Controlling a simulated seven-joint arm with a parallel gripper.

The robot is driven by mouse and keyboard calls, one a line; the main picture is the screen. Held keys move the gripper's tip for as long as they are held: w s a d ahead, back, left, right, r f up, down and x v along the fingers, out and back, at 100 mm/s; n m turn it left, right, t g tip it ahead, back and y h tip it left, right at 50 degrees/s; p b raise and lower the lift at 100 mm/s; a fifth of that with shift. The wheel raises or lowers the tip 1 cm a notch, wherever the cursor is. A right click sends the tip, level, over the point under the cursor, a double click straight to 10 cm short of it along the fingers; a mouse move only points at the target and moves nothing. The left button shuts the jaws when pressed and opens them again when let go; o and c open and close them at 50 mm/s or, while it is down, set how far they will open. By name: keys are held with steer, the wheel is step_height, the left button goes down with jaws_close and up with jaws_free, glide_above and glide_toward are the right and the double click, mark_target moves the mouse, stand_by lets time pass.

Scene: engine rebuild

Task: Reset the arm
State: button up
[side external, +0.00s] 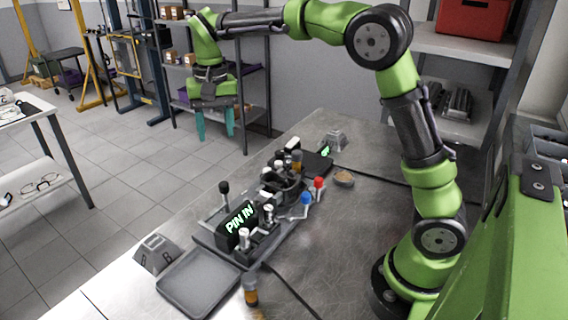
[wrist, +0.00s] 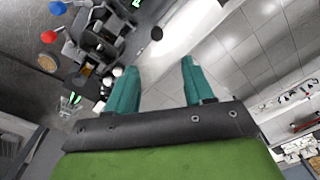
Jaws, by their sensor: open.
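My gripper (side external: 214,124) hangs from the raised green arm with its teal fingers pointing down. The fingers are apart with nothing between them. In the side view it appears above and behind the bench, clear of the parts. In the wrist view my gripper (wrist: 157,85) is open over the bench edge, with the floor beyond. The engine fixture (side external: 248,238) stands on the bench with a lit display reading "PIN IN" (side external: 240,225), silver pins, a red knob (side external: 319,184) and a blue knob (side external: 306,199). Both knobs also show at the upper left in the wrist view.
An empty grey tray (side external: 199,283) lies at the bench's front, beside a block marked B (side external: 157,254). Shelves stand behind; the bench (side external: 345,250) is bare at right.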

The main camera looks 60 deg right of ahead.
steer(key=s+n+t+y, duration=0.2)
steer(key=s+t, duration=0.4)
steer(key=s, duration=1.6)
steer(key=shift+s+a+n+t, duration=0.3)
steer(key=shift+a+n+t, duration=0.1)
steer(key=shift+n, duration=0.3)
